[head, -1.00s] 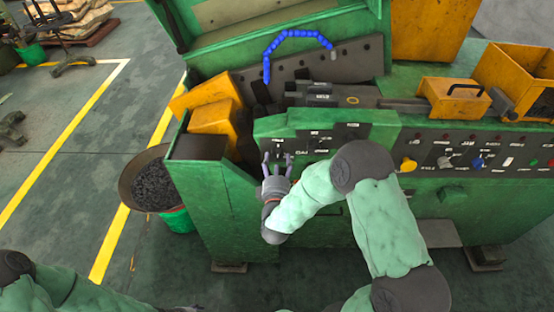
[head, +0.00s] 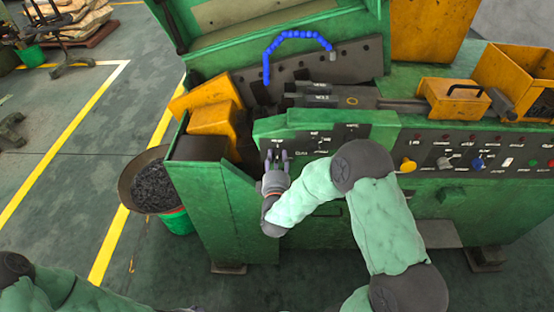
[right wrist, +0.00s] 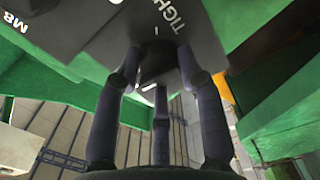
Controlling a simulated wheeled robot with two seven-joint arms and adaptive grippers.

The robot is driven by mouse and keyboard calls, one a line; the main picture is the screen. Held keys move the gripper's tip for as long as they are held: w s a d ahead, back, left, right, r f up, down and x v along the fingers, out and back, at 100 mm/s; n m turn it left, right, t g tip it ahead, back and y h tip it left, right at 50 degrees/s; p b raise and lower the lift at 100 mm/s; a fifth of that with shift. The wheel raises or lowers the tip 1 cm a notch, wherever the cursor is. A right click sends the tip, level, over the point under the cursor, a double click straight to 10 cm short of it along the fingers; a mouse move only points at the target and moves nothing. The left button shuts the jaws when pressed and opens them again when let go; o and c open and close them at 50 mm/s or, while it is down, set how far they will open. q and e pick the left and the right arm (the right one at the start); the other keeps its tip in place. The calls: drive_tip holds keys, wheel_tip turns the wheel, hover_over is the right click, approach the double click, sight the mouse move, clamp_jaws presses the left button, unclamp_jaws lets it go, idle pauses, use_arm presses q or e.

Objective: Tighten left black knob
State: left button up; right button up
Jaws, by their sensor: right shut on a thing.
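My right gripper (head: 276,160) is at the left end of the dark control panel on the green machine's front. In the right wrist view the gripper (right wrist: 155,75) has its fingers closed around a black knob (right wrist: 158,62) below a dark plate with white lettering, partly readable as "TIGH". The fingers cover much of the knob, and in the head view it is hidden behind them.
The green machine (head: 236,205) fills the middle and right. Right of my gripper, its front carries a yellow knob (head: 408,164) and a blue knob (head: 478,164). A bowl of dark pieces (head: 153,186) stands on a green bucket at the left.

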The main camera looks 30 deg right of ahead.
drive_tip(key=shift+m, duration=0.3)
drive_tip(key=m+b, duration=0.3)
drive_tip(key=m, duration=0.2)
drive_tip(key=shift+f+m, duration=0.15)
drive_tip(key=shift+m, duration=0.15)
drive_tip(key=m+b, duration=0.3)
drive_tip(key=m, duration=0.2)
drive_tip(key=shift+b, duration=0.35)
drive_tip(key=m+b, duration=0.4)
drive_tip(key=m, duration=0.1)
drive_tip(key=shift+f+m, duration=0.1)
drive_tip(key=shift+m, duration=0.3)
drive_tip(key=m+b, duration=0.2)
drive_tip(key=m, duration=0.1)
drive_tip(key=shift+m+b, duration=1)
drive_tip(key=shift+m, duration=0.3)
drive_tip(key=o, duration=1.1)
drive_tip(key=shift+r, duration=0.2)
